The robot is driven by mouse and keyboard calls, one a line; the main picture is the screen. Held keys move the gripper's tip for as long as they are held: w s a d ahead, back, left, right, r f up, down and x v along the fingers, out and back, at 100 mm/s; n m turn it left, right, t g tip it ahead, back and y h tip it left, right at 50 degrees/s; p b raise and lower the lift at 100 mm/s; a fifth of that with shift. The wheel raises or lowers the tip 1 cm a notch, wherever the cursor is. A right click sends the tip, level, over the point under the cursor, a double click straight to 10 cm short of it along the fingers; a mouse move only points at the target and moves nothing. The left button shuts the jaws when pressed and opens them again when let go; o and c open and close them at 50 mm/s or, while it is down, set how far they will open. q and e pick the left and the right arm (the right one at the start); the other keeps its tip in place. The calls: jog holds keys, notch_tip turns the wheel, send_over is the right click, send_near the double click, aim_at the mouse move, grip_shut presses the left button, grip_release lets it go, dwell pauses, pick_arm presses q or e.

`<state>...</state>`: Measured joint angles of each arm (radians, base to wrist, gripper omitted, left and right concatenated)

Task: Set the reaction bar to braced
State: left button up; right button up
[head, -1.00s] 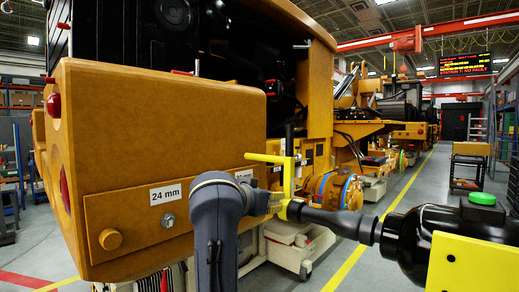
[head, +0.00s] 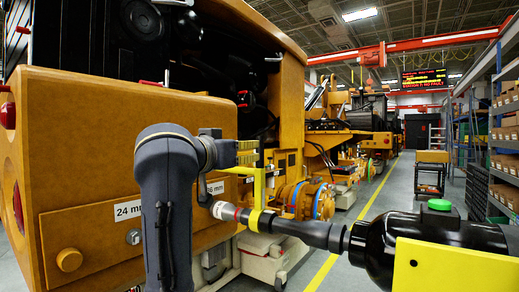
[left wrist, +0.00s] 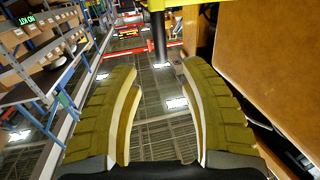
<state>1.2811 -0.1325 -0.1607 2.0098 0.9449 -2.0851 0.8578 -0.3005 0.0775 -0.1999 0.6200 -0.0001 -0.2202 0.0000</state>
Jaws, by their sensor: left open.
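The reaction bar (head: 260,185) is a yellow upright piece around the dark nose of the black power tool (head: 410,245). A short yellow arm reaches left from it, partly behind my wrist. My right gripper is out of view.
The orange machine body (head: 120,110) with a "24 mm" label (head: 129,209) and a knob (head: 69,260) stands close on the left. Shelves (head: 500,140) line the right side. An aisle with a yellow floor line (head: 350,235) runs back between them.

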pick_arm(q)
send_over(260, 168)
jog(key=w, duration=0.1)
jog(key=shift+w, duration=0.1)
dwell(0.4)
jog(key=shift+c, duration=0.3)
grip_shut()
